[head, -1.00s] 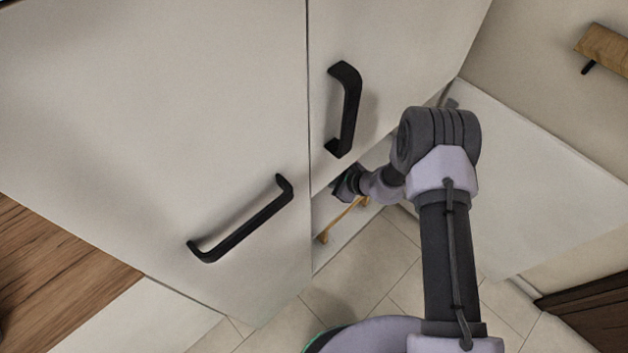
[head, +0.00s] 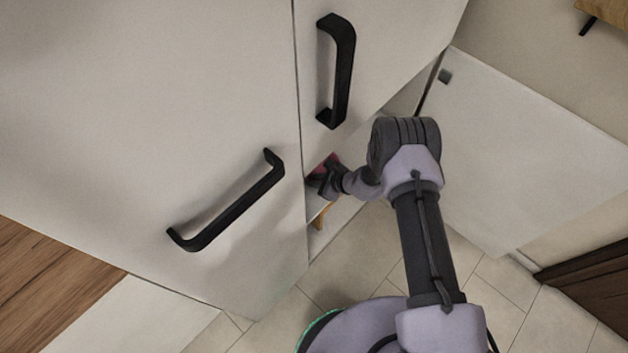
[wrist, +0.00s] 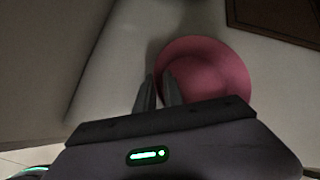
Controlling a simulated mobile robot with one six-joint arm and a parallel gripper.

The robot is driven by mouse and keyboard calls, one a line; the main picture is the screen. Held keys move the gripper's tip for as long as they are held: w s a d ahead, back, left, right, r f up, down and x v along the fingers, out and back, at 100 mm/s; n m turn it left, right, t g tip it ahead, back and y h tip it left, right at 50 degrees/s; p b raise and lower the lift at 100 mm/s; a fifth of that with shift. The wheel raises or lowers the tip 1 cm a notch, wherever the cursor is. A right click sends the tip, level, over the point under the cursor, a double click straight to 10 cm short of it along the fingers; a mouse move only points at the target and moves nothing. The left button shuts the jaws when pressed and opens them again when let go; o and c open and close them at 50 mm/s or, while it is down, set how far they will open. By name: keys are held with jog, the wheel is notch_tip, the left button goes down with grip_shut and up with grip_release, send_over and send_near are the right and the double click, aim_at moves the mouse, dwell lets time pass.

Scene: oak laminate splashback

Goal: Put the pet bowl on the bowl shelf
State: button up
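The pet bowl is a round pink bowl (wrist: 212,75), large in the wrist view just beyond the fingers. In the head view only a small pink part of it (head: 329,161) shows beside my gripper, below the upper door. My gripper (wrist: 158,82) has its two fingers close together at the bowl's left rim, one on each side, and looks shut on it. In the head view my gripper (head: 322,182) is at the low opening under the cabinet door. I cannot make out the bowl shelf for certain; the door hides much of the inside.
Pale cabinet fronts carry two black handles (head: 337,75) (head: 228,205) close to my arm. A white panel (head: 530,150) stands on the right. A small wooden piece (head: 322,217) shows below my gripper. Tiled floor (head: 380,250) lies open beneath.

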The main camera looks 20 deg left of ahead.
jog(key=shift+o, duration=1.1)
jog(key=shift+d+r, duration=0.15)
jog(key=shift+r, duration=0.2)
jog(key=p+v, duration=0.5)
jog(key=v, duration=0.6)
jog(key=shift+d, duration=0.2)
